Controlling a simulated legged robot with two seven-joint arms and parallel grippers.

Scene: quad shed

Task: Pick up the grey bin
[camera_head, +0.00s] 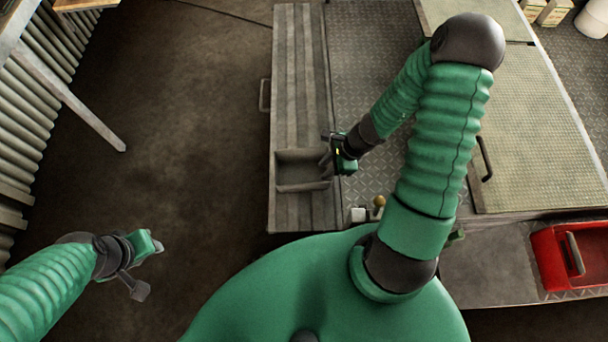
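The grey bin (303,187) is an open box on the grey planked surface in the middle of the view. My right gripper (327,160) is at the bin's right end, with its dark fingers close to or touching the right rim. Whether these fingers are apart or closed on the rim cannot be told. My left gripper (149,268) is at the lower left, over the dark floor and well away from the bin. Its fingers are spread and nothing is between them.
Grey tread plate (372,95) lies right of the planks, with a handled panel (530,130) beyond it. A red container (552,262) sits at the lower right. A knobbed fitting (378,202) stands near the bin. The floor (180,110) at left is clear beside a slanted post (75,105).

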